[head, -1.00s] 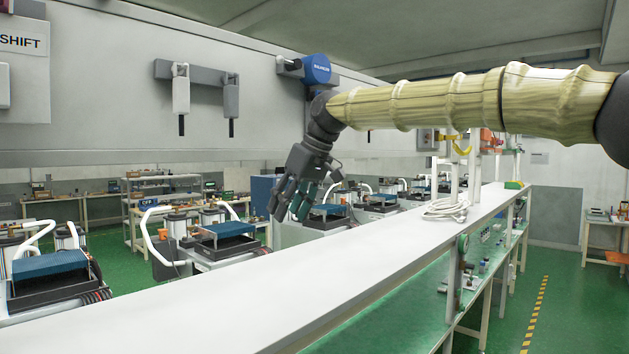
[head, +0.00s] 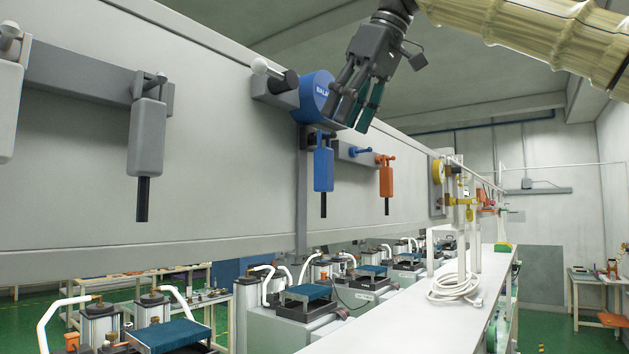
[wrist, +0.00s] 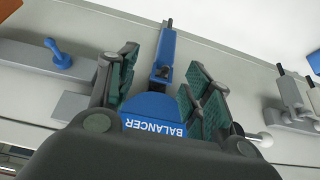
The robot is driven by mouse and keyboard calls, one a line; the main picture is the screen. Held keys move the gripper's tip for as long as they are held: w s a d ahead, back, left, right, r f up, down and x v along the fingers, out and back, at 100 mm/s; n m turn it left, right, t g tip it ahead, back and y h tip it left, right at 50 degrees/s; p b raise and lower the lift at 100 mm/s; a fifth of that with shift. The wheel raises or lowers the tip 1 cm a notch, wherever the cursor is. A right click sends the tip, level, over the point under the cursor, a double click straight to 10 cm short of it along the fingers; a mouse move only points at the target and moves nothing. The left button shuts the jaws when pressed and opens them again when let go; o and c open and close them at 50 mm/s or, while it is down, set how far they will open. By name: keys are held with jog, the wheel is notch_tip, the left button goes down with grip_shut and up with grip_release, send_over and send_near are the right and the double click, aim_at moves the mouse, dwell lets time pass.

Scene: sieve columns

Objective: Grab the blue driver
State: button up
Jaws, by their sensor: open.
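The blue driver (head: 323,170) hangs upright, dark tip down, below a round blue balancer (head: 317,97) on the grey wall beam. My gripper (head: 358,108) is open and empty, above and slightly right of the driver in the head view, overlapping the balancer's right edge. In the wrist view, the blue driver (wrist: 166,50) shows between the spread fingers of my gripper (wrist: 165,85), beyond the balancer (wrist: 155,115). The fingers appear apart from the driver.
An orange driver (head: 386,180) hangs to the right and a grey driver (head: 147,138) to the left on the beam. A blue peg (head: 362,152) stands beside the orange driver. Below is a long white bench (head: 440,325) with a coiled white cable (head: 455,287).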

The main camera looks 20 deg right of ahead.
aim_at(331, 152)
jog(key=p+x, duration=0.1)
jog(key=x, duration=0.1)
jog(key=p+x, duration=0.1)
jog(key=x, duration=0.2)
jog(key=shift+w+a+f, duration=0.1)
jog(key=shift+w+f, duration=0.05)
jog(key=shift+w, duration=0.35)
jog(key=shift+s+a+f+p, duration=0.15)
jog(key=shift+s+f+p, duration=0.25)
jog(key=shift+s, duration=0.1)
jog(key=shift+s+a+f+p, duration=0.15)
jog(key=shift+s+f+p, duration=0.2)
jog(key=shift+s, duration=0.15)
jog(key=shift+w+a+f, duration=0.1)
jog(key=shift+a+f, duration=0.1)
jog(key=shift+w+f, duration=0.45)
jog(key=shift+w, duration=0.3)
jog(key=shift+s, duration=0.2)
jog(key=shift+c, duration=1)
jog(key=shift+a+r, duration=0.1)
jog(key=shift+a, duration=0.05)
jog(key=c, duration=0.7)
jog(key=shift+c, duration=1)
